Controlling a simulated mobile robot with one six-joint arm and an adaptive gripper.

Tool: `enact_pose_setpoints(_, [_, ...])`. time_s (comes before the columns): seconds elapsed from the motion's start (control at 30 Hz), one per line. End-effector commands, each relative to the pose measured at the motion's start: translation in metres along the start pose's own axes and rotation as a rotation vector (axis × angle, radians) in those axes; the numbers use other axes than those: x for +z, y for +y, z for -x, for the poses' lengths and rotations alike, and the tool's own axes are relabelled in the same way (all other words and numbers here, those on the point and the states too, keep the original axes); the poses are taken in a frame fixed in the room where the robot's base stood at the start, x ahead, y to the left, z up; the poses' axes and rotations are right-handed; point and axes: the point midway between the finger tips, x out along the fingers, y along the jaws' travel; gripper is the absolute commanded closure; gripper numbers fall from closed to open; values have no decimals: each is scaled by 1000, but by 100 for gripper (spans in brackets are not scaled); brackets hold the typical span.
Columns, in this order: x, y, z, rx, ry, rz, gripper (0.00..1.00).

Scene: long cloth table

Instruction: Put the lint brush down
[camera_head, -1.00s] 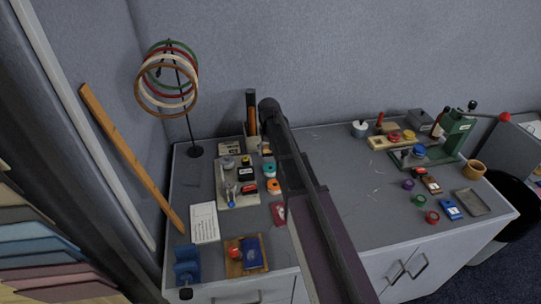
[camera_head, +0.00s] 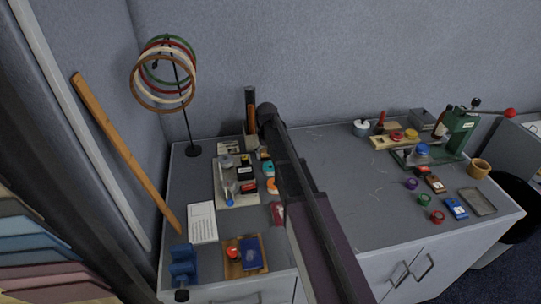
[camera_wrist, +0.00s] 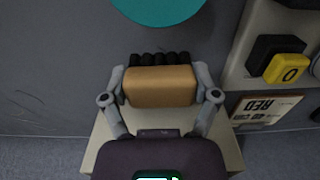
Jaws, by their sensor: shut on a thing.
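In the wrist view my gripper (camera_wrist: 160,76) is closed on both ends of a tan block, which I take for the lint brush (camera_wrist: 160,90). A row of black rounded ends shows along its far side. A pale cream block (camera_wrist: 100,152) lies below and behind it. I cannot tell whether the brush touches anything beneath it. In the head view my arm covers the gripper and the brush.
A teal round thing (camera_wrist: 158,8) is close ahead in the wrist view. A cream tray (camera_head: 236,201) with small items is left of my arm. A tall black-and-brown upright thing (camera_head: 250,112) stands at the back. Right of my arm, the middle grey tabletop (camera_head: 355,190) is clear.

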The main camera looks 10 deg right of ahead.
Motion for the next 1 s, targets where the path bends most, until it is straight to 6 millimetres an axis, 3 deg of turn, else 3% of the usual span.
enact_pose_setpoints(0.23, [0, 0, -4, 0, 0, 0, 60])
enact_pose_setpoints(0.27, [0, 0, -4, 0, 0, 0, 19])
enact_pose_setpoints(0.33, [0, 0, -3, 0, 0, 0, 0])
enact_pose_setpoints(1.0, [0, 0, 3, 0, 0, 0, 0])
